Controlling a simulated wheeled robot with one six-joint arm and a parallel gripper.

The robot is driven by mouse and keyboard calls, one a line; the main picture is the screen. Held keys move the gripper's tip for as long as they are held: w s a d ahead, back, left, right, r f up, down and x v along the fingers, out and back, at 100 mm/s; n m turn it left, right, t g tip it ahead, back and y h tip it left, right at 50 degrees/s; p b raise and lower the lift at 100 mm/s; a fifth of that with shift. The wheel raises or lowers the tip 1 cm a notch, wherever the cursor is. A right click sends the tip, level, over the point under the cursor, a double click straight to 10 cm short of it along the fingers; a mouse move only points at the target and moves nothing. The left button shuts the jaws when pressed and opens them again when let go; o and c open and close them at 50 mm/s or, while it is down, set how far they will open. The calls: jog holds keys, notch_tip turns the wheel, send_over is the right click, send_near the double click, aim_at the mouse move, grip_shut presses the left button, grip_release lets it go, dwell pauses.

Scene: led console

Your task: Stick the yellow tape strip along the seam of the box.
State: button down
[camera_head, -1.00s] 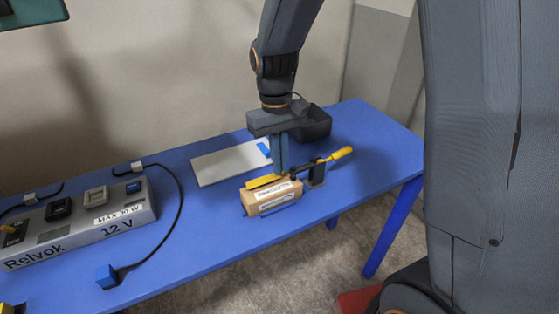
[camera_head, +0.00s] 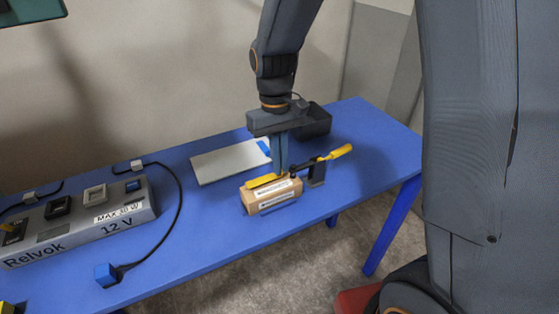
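The cardboard box (camera_head: 271,198) with white labels sits on the blue table, beside a clamp with a yellow handle (camera_head: 340,152). The yellow tape strip (camera_head: 262,181) lies at the top of the box, toward its left part, along its length. My gripper (camera_head: 281,174) points straight down at the right end of the strip, with its fingers close together. The fingertips are small and partly merge with the strip and box top, so I cannot tell whether they grip the strip or only touch it.
A white board (camera_head: 222,163) with a blue patch lies behind the box. A dark bin (camera_head: 316,124) stands behind my gripper. The grey Relvok 12 V console (camera_head: 82,222), its cable and a blue plug (camera_head: 107,275) are at left. The table's front right is clear.

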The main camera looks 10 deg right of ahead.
jog(key=shift+f, duration=0.55)
dwell(0.9)
jog(key=c, duration=1.9)
grip_release()
jog(key=shift+r, duration=0.1)
jog(key=shift+w+r, duration=0.15)
jog(key=shift+r, duration=0.2)
jog(key=r, duration=0.2)
jog(key=r+b, duration=0.1)
jog(key=r, duration=0.1)
jog(key=r+b, duration=0.1)
jog(key=r, duration=0.1)
jog(key=shift+w+a+r, duration=0.15)
jog(key=shift+w+r, duration=0.15)
jog(key=shift+r, duration=0.1)
jog(key=s+d+f+m+t, duration=0.1)
jog(key=s+d+f, duration=0.1)
jog(key=s+d, duration=0.1)
jog(key=s+d+f+m+t, duration=0.1)
jog(key=s+d+f, duration=0.1)
jog(key=s+d, duration=0.1)
jog(key=s+d+f+m, duration=0.1)
jog(key=s+d+f, duration=0.1)
jog(key=s+f, duration=0.1)
jog(key=shift+s+d+f+t, duration=0.1)
jog(key=shift+s+d+t, duration=0.3)
jog(key=shift+s, duration=0.05)
